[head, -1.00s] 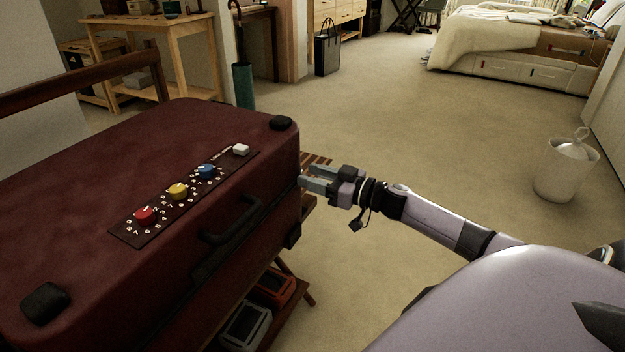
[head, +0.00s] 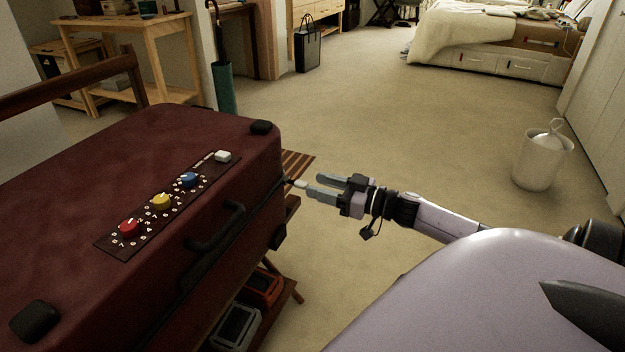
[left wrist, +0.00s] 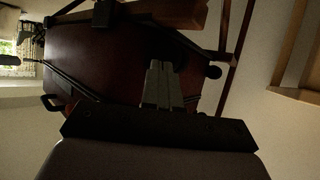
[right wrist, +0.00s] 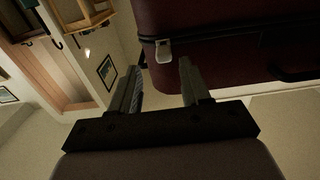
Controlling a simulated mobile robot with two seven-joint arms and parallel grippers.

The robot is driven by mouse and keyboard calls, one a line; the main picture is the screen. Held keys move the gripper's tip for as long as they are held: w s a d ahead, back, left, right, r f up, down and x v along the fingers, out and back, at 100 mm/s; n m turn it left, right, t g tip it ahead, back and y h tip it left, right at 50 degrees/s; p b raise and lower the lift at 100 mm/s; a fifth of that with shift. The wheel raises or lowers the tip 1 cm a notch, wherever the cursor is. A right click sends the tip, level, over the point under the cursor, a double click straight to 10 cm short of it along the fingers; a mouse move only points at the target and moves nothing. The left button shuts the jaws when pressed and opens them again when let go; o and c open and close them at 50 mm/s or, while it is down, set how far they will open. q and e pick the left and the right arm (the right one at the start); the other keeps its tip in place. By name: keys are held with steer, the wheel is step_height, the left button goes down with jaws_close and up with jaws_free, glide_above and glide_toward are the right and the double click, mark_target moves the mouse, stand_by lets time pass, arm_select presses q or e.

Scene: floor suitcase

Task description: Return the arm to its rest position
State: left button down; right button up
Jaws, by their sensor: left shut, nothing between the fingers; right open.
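My right gripper (head: 314,184) is open and empty, just right of the far right corner of the dark red suitcase (head: 90,170). A small pale latch (head: 299,184) sticks out from the suitcase by its fingertips. In the right wrist view the latch (right wrist: 163,50) hangs at the suitcase (right wrist: 215,25) edge beyond the spread fingers (right wrist: 160,75), apart from them as far as I can tell. My left gripper (left wrist: 160,68) shows only in the left wrist view, shut and empty, with the suitcase (left wrist: 95,55) behind it.
The suitcase top has red (head: 129,226), yellow (head: 160,201) and blue (head: 189,179) dials and a white button (head: 223,156). It rests on a wooden rack (head: 300,165). A lidded bin (head: 541,160) stands at right. Open carpet lies beyond the gripper.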

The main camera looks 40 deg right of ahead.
arm_select(q)
steer(key=shift+s+a+f, duration=0.1)
steer(key=shift+f, duration=0.1)
arm_select(e)
steer(key=shift+s+d, duration=0.15)
steer(key=shift+s, duration=0.05)
arm_select(q)
steer(key=shift+r, duration=0.2)
